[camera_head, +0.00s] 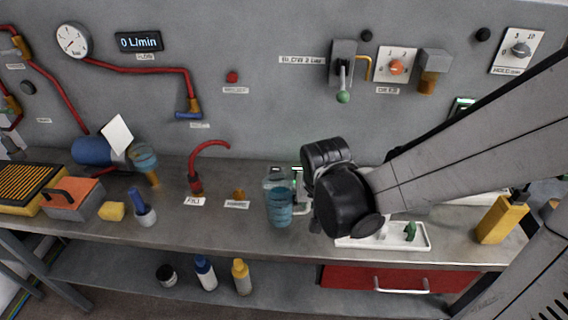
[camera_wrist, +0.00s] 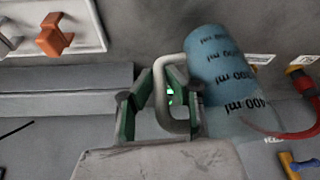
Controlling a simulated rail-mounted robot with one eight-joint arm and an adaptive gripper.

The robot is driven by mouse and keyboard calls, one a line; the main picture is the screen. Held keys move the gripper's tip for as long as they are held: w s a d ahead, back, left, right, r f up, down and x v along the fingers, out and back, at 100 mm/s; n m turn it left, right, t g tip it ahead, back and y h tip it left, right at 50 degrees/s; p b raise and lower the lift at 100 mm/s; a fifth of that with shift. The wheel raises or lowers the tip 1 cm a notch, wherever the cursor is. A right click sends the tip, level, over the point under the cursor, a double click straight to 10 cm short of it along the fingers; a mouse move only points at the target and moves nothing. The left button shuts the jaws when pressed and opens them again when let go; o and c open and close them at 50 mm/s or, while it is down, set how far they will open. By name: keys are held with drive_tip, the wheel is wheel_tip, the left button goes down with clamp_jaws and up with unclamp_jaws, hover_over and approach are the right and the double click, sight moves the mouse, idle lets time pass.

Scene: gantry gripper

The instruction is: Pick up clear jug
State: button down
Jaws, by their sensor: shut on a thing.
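The clear jug (camera_head: 279,208), with blue liquid in its lower part and a pale handle, is upright at the middle of the workbench, just left of my dark wrist. In the wrist view the jug (camera_wrist: 224,78) shows dark millilitre marks on its side. My gripper (camera_wrist: 160,98) has green-lined fingers on either side of the jug's handle and is shut on it. In the head view my wrist hides most of the fingers. I cannot tell whether the jug's base touches the bench.
A white tray (camera_head: 424,243) with a green item lies right of the jug. A red hooked hose (camera_head: 194,172) and a small orange fitting (camera_head: 239,194) stand to its left. A yellow bottle (camera_head: 502,220) is at the far right. The bench front before the jug is clear.

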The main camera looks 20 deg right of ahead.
drive_tip(key=s+a+r+p, duration=0.1)
drive_tip(key=s+a+r, duration=0.6)
drive_tip(key=a+r, duration=0.2)
drive_tip(key=shift+a, duration=0.15)
idle(0.5)
